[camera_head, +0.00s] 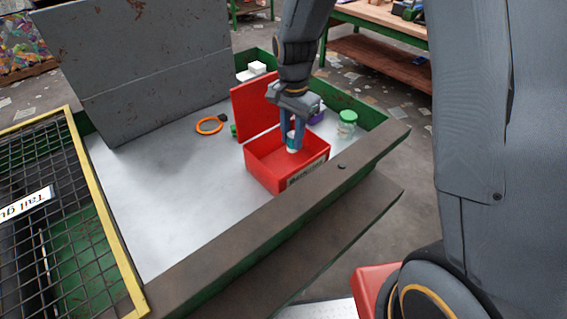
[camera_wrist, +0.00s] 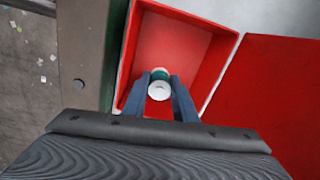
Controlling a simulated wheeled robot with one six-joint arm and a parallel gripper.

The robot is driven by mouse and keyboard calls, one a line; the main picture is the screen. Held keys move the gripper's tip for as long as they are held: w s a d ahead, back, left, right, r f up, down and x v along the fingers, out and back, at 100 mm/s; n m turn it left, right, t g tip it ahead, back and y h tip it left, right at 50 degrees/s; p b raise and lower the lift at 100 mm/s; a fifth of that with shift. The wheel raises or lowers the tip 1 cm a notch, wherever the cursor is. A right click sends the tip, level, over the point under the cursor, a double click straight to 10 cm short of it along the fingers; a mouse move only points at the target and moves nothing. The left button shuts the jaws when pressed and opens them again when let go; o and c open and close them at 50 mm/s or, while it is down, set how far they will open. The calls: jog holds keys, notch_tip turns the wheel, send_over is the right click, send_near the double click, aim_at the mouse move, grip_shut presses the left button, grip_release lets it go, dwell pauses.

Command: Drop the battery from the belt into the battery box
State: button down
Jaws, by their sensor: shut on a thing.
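The red battery box (camera_head: 273,179) stands on the pale belt tray near its dark front edge, with its lid (camera_head: 257,108) open and tilted up at the back. In the wrist view the box wall (camera_wrist: 226,60) frames a bare red inside. My gripper (camera_head: 292,140) points down over the box opening. It is shut on the battery (camera_head: 292,143), a small white and green cylinder. The battery (camera_wrist: 159,90) also shows between the fingertips of my gripper (camera_wrist: 160,85) in the wrist view. I cannot tell whether the battery touches the box floor.
A jar with a green lid (camera_head: 347,125) stands right of the box. A purple thing (camera_head: 317,116) is partly hidden behind my gripper. An orange ring (camera_head: 210,125) lies to the left, and white blocks (camera_head: 257,68) are at the back. The tray's left part is clear.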

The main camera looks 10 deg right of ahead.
jog(key=shift+f, duration=0.55)
jog(key=c, duration=1.4)
grip_release()
jog(key=shift+o, duration=0.2)
jog(key=shift+r, duration=0.1)
jog(key=shift+r+b, duration=1.3)
jog(key=shift+r, duration=2.55)
